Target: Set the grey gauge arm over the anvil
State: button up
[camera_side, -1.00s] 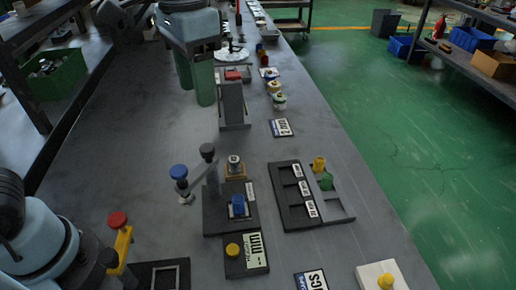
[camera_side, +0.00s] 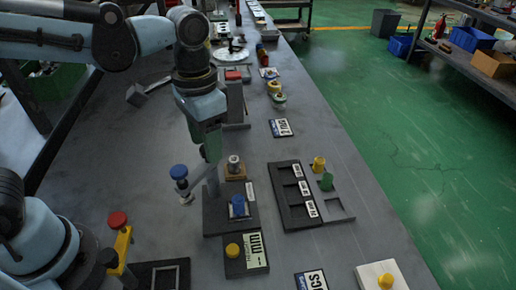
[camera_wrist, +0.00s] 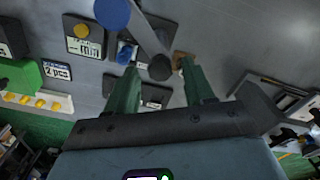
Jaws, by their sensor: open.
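The grey gauge arm (camera_wrist: 146,36) has a blue knob (camera_side: 179,172) at its free end and a dark knob (camera_wrist: 160,68) at its other end. In the side view it points left from the grey post, off to the side of the dark base (camera_side: 216,219). A blue piece (camera_side: 238,206) stands on a pale square seat on this base, probably where the anvil is; the anvil itself is not clear. My gripper (camera_wrist: 160,66) is open, its green fingers on either side of the dark knob in the wrist view. In the side view my gripper (camera_side: 212,156) hides that knob; contact cannot be told.
A brown block with a metal cylinder (camera_side: 234,167) stands just behind the base. A label plate with a yellow knob (camera_side: 232,250) lies in front. A dark compartment tray (camera_side: 290,205) is to the right. A red-knobbed yellow bracket (camera_side: 120,240) stands at left.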

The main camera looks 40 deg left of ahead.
jog(key=shift+f, duration=0.2)
grip_shut()
dwell(0.3)
